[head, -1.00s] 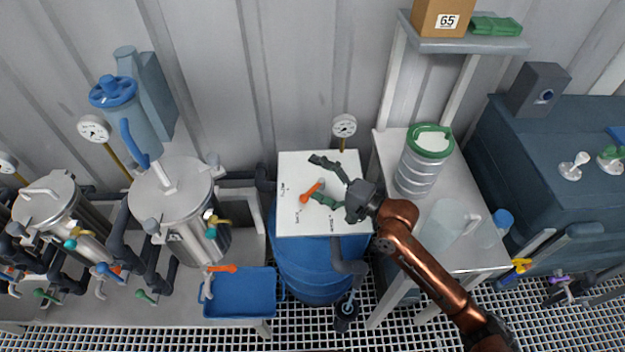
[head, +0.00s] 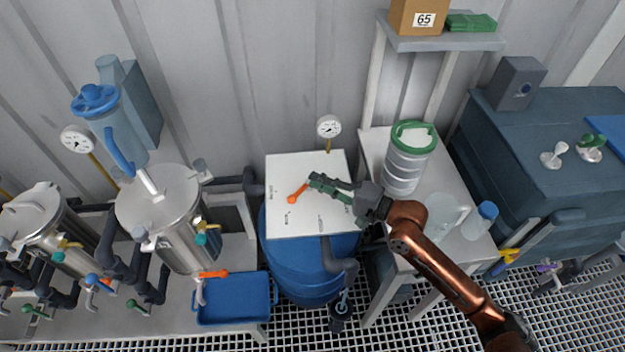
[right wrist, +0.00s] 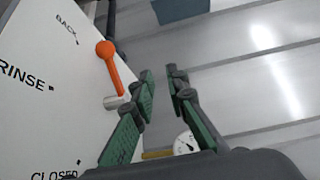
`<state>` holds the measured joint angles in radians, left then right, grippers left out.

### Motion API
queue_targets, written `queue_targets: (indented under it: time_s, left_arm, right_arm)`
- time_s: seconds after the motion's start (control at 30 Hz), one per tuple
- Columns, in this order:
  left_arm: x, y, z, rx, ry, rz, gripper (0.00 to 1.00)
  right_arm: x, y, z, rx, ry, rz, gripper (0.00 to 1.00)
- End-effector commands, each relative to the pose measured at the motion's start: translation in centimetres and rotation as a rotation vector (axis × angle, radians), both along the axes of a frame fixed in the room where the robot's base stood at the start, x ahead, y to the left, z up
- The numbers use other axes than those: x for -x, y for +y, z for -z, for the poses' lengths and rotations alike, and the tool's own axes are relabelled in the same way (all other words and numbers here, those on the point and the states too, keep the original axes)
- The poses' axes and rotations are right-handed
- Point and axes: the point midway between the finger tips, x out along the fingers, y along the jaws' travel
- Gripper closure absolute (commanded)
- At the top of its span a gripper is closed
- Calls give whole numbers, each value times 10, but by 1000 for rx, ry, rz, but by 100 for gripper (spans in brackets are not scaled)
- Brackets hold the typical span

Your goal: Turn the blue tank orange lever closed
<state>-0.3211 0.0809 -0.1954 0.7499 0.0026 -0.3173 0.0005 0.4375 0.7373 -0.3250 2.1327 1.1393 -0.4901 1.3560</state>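The orange lever (head: 297,194) sits on the white top panel (head: 283,170) of the blue tank (head: 305,262). Its round knob points to the lower left in the head view. In the right wrist view, the lever (right wrist: 111,66) has its knob near the BACK mark, and a pale hub at its other end. My right gripper (head: 314,182) is over the panel, its fingertips close to the hub end. In the right wrist view, its fingertips (right wrist: 162,78) are partly apart with nothing between them. The lever lies left of both fingers; contact is not clear. My left gripper is out of view.
A gauge (head: 329,127) stands behind the panel. A side table with a green-lidded container (head: 408,160) and a clear jug (head: 440,218) is to the right. Steel vessels (head: 170,220) and a blue tray (head: 233,300) are to the left.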

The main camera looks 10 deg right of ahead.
Motion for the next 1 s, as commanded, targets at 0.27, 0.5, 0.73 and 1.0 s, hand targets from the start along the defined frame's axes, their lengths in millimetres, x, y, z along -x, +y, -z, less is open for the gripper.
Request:
queue_targets:
  time_s: [0.27,0.5,0.73,1.0]
  left_arm:
    - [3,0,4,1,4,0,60]
    - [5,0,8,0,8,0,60]
    - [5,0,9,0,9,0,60]
    - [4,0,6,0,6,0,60]
  right_arm:
    - [7,-18,4,4,3,0,86]
    - [13,-32,4,3,5,0,86]
    - [16,-36,2,3,3,-1,86]
    - [16,-36,1,2,4,0,86]
